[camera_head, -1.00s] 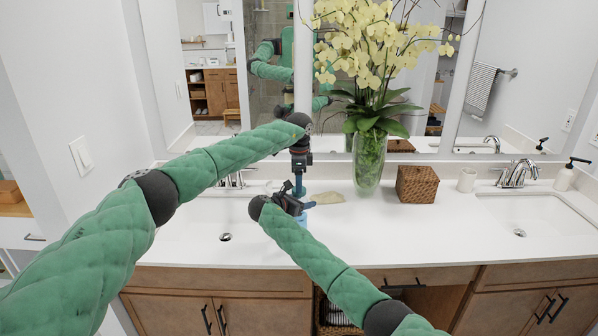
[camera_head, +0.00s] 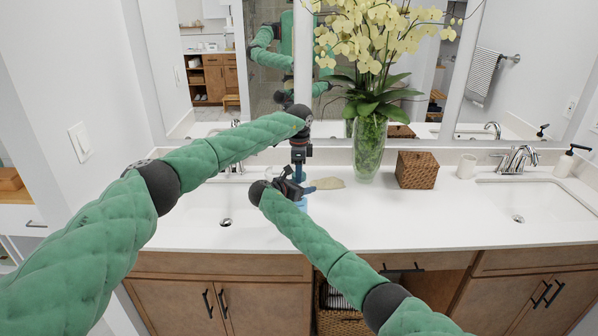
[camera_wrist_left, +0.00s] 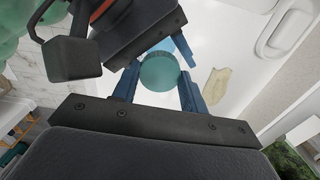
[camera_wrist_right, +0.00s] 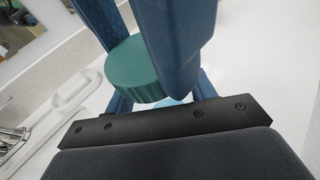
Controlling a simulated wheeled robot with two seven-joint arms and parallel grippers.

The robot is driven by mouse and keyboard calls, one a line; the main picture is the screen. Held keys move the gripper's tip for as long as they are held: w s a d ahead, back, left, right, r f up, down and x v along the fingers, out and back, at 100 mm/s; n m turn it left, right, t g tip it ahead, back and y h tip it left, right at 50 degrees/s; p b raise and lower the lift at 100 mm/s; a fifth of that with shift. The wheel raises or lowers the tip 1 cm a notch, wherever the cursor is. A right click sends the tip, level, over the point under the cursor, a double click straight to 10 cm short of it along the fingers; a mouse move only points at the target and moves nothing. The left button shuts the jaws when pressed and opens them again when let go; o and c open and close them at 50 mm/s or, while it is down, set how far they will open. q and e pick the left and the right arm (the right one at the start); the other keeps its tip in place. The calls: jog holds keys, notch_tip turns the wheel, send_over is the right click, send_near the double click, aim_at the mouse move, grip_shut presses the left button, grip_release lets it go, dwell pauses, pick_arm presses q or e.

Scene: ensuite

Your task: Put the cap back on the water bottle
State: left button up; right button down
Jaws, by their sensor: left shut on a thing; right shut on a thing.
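The teal ridged cap (camera_wrist_right: 133,70) is held between the blue fingers of my left gripper (camera_wrist_left: 158,85), which is shut on it. It also shows in the left wrist view (camera_wrist_left: 159,74). The pale blue water bottle (camera_head: 301,204) is mostly hidden by my right gripper (camera_head: 300,187) in the head view. My right gripper (camera_wrist_right: 162,100) is shut on it, coming in from the right and below my left gripper. A small part of the bottle shows in the right wrist view (camera_wrist_right: 168,102). The cap is over the bottle; whether they touch is hidden by the fingers.
A beige flat item (camera_head: 328,183) lies on the white counter just right of the grippers. A glass vase (camera_head: 369,148) of orchids and a wicker box (camera_head: 416,170) stand behind to the right. A sink basin (camera_head: 205,207) lies left; the counter's front right is clear.

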pick_arm(q)
jog(key=m, duration=0.5)
jog(key=shift+w+a+r, duration=0.1)
jog(key=shift+w, duration=0.05)
jog(key=m, duration=0.8)
jog(key=shift+m, duration=0.3)
jog(key=m, duration=1.2)
jog(key=shift+m, duration=0.3)
jog(key=m, duration=0.9)
jog(key=shift+w, duration=0.1)
